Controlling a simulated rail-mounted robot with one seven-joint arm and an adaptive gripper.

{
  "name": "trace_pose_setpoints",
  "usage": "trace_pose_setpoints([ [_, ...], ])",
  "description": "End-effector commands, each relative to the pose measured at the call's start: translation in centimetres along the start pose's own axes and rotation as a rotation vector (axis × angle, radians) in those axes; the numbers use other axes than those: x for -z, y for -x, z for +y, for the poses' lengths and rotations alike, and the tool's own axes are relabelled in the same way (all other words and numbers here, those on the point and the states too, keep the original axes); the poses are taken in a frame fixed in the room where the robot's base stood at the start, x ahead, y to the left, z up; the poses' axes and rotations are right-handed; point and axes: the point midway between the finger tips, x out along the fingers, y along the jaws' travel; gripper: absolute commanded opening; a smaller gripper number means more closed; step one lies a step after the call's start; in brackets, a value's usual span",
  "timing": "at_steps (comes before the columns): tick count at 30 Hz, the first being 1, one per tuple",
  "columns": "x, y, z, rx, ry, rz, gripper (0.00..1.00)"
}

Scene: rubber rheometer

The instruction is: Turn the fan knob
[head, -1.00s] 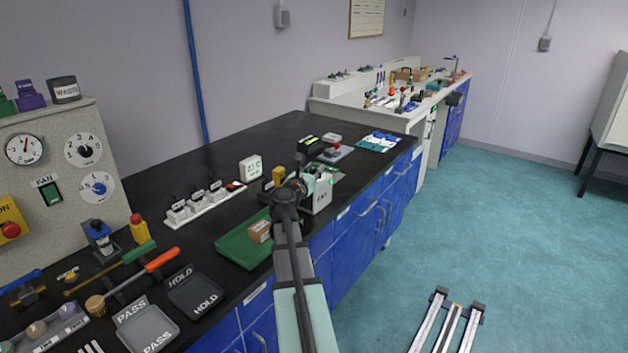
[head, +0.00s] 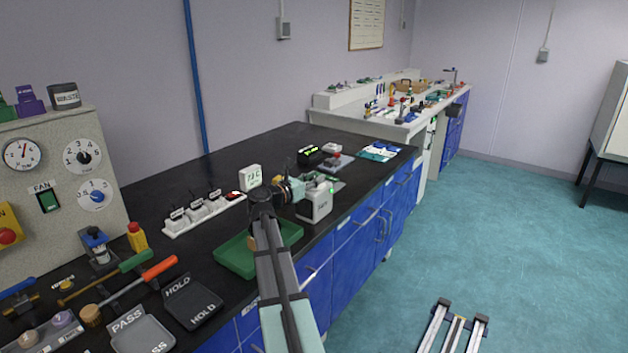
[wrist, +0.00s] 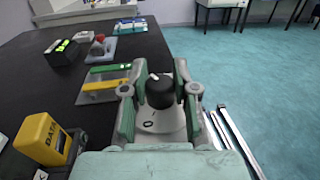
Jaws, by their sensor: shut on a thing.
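The black fan knob (wrist: 159,92) with a white pointer mark is between my fingers in the wrist view. It sits on a pale grey dial plate (wrist: 158,126) marked 0. My gripper (wrist: 160,82) is closed around the knob, one finger on each side. In the head view my gripper (head: 293,188) is at the small grey fan box (head: 315,209) near the bench's front edge. A green light shows on the box. The knob is not clear in the head view.
A yellow labelled block (wrist: 44,138) stands left of my gripper in the wrist view. A green tray (head: 234,261) lies below my arm. A white display block (head: 251,177) and a row of white switches (head: 203,210) stand behind.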

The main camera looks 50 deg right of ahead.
Motion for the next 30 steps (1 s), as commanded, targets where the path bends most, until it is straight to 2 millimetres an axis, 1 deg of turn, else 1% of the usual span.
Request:
trace_pose_setpoints([
  [3,-0.1,-0.1,0.1,-0.002,0.001,-0.002,0.0],
  [4,-0.1,-0.1,0.1,-0.002,0.001,-0.002,0.32],
  [6,-0.1,-0.1,0.1,-0.002,0.001,-0.002,0.55],
  [16,0.0,0.1,0.0,-0.002,0.0,-0.001,0.55],
  [20,0.0,0.9,0.0,-0.003,0.0,-0.001,0.55],
  [23,0.0,2.2,-0.1,-0.004,0.0,-0.001,0.55],
  [30,0.0,6.8,-0.1,-0.005,0.0,-0.001,0.55],
])
